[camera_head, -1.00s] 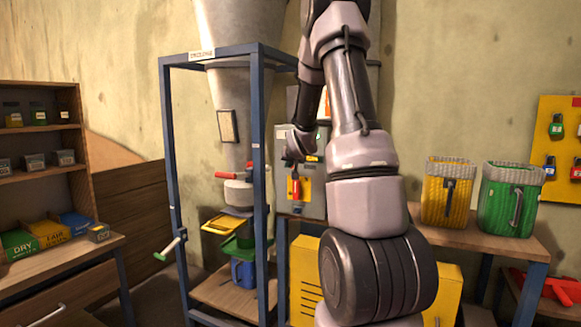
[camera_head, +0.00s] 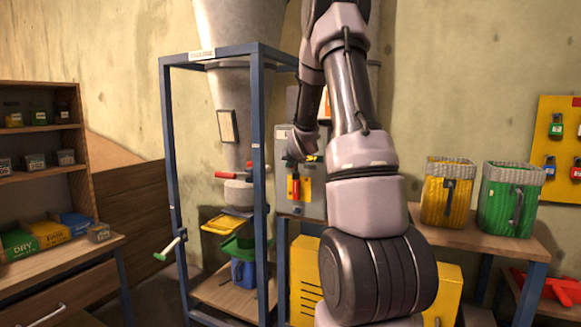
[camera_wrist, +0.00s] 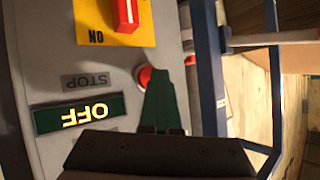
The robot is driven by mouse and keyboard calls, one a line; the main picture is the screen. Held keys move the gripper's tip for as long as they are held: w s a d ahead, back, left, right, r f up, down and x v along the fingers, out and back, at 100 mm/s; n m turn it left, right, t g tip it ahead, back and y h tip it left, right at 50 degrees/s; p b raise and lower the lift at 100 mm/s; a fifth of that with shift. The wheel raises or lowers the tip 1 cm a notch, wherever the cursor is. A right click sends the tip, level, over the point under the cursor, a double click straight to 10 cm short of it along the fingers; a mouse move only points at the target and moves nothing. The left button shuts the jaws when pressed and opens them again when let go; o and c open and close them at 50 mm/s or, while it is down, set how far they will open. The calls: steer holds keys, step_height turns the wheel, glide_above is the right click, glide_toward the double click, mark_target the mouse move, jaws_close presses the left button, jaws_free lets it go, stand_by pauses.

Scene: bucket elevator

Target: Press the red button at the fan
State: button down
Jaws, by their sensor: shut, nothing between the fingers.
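The red button (camera_wrist: 144,76) sits on the grey control panel (camera_wrist: 45,65) in the wrist view, beside a STOP label (camera_wrist: 88,80) that appears upside down. My gripper (camera_wrist: 158,74) is shut and empty. Its dark green fingers overlap the button's right side in the picture and hide part of it. I cannot tell whether they touch it. In the head view the grey panel (camera_head: 313,207) stands behind the blue frame, with my gripper (camera_head: 294,160) in front of it. The button is not clear there.
A lit OFF sign (camera_wrist: 80,115) and a red switch handle (camera_wrist: 125,14) on a yellow plate are on the panel. The blue frame (camera_head: 259,150) around the cyclone stands close on the left. A yellow basket (camera_head: 447,195) and a green one (camera_head: 510,200) stand on the right table.

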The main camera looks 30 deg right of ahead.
steer(key=shift+s+a, duration=0.5)
steer(key=shift+a, duration=0.05)
steer(key=shift+s+a, duration=0.8)
steer(key=shift+a, duration=0.2)
steer(key=shift+s+a, duration=0.75)
steer(key=shift+a, duration=0.25)
steer(key=s+a+r+g+y, duration=0.1)
steer(key=s+a+r, duration=0.4)
steer(key=s, duration=0.3)
steer(key=s+a+r+g+y, duration=0.1)
steer(key=s+a+r, duration=0.45)
steer(key=s, duration=0.25)
steer(key=s+a+r+g+y, duration=0.1)
steer(key=s+a, duration=0.2)
steer(key=s, duration=0.6)
steer(key=s+a+n+g+y, duration=0.1)
steer(key=s+a+y, duration=0.1)
steer(key=s, duration=0.8)
steer(key=shift+a+r+n+g, duration=0.3)
steer(key=shift+a+r+g, duration=0.1)
steer(key=shift+a, duration=0.45)
